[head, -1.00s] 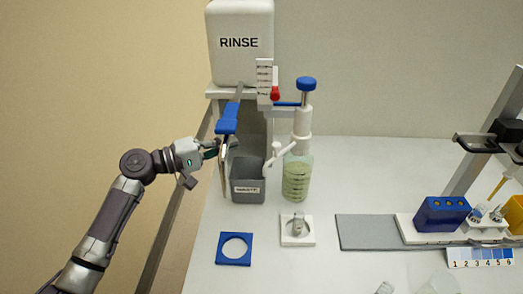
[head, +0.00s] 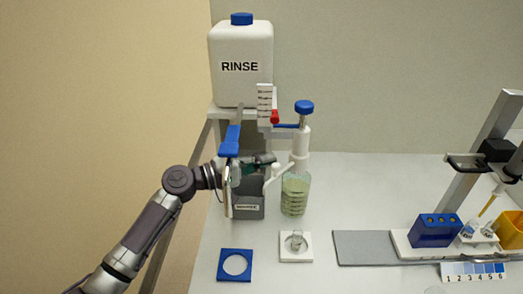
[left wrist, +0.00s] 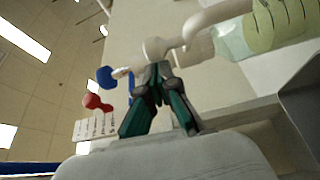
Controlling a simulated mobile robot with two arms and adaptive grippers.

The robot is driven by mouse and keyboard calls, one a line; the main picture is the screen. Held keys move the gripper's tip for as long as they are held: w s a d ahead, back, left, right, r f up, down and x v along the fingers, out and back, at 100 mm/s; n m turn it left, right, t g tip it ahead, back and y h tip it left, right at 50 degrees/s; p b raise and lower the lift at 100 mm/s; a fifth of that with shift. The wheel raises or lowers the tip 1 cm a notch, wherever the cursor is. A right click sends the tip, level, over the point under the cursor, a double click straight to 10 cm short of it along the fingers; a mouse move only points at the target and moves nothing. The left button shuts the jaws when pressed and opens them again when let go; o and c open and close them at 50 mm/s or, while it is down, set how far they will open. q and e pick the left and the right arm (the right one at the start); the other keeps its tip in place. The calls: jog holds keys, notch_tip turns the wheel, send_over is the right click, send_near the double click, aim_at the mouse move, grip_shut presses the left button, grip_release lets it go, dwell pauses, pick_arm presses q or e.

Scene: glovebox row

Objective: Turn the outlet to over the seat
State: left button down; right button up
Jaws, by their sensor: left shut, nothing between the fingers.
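A clear bottle (head: 295,196) of pale green liquid carries a white dispenser head (head: 300,145) with a blue knob on top. Its white outlet (head: 283,170) slants down to the left, its tip beside the grey waste bin's right edge. The white square seat (head: 296,257), holding a small clear vessel, lies on the bench in front of the bottle. My left gripper (head: 270,160) is shut and empty above the waste bin, close to the outlet.
The grey waste bin (head: 248,209) stands under my gripper. A blue lever (head: 231,140) and the RINSE tank (head: 241,60) on its shelf are behind. A grey plate (head: 365,248) and racks are to the right.

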aim_at(278, 169)
pick_arm(q)
jog(key=shift+s+d+f, duration=0.1)
jog(key=s+d+n+t+y+p, duration=0.1)
jog(key=s+d+t+p, duration=0.1)
jog(key=p, duration=0.1)
jog(key=shift+s, duration=0.2)
jog(key=shift+s+d, duration=0.15)
jog(key=shift+d, duration=0.2)
dwell(0.4)
